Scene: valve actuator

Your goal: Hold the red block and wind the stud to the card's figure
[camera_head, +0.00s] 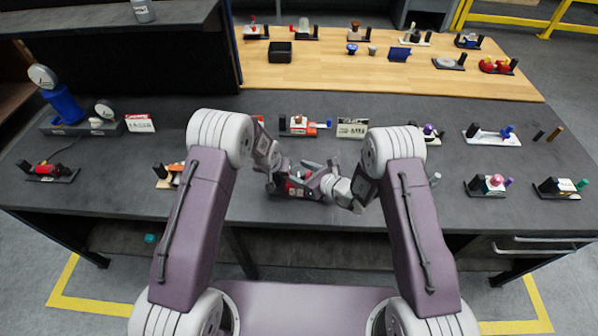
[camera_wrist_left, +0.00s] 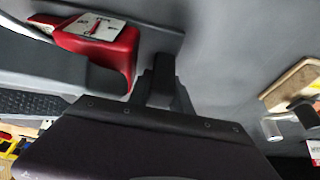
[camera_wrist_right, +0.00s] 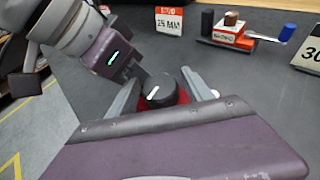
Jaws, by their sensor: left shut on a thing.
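The red block (camera_head: 296,189) sits on its dark base at the front middle of the bench, partly hidden by my grippers. My left gripper (camera_head: 279,180) is shut on the red block from the left. A round black knob (camera_wrist_right: 160,90) with a white line stands over the red in the right wrist view. My right gripper (camera_wrist_right: 162,92) is open, its fingers on either side of the knob. A white card with a red "STUD" header (camera_wrist_right: 169,20) reads 25 MM.
Several similar units stand at the right. A blue gauge stand (camera_head: 64,105) is at far left.

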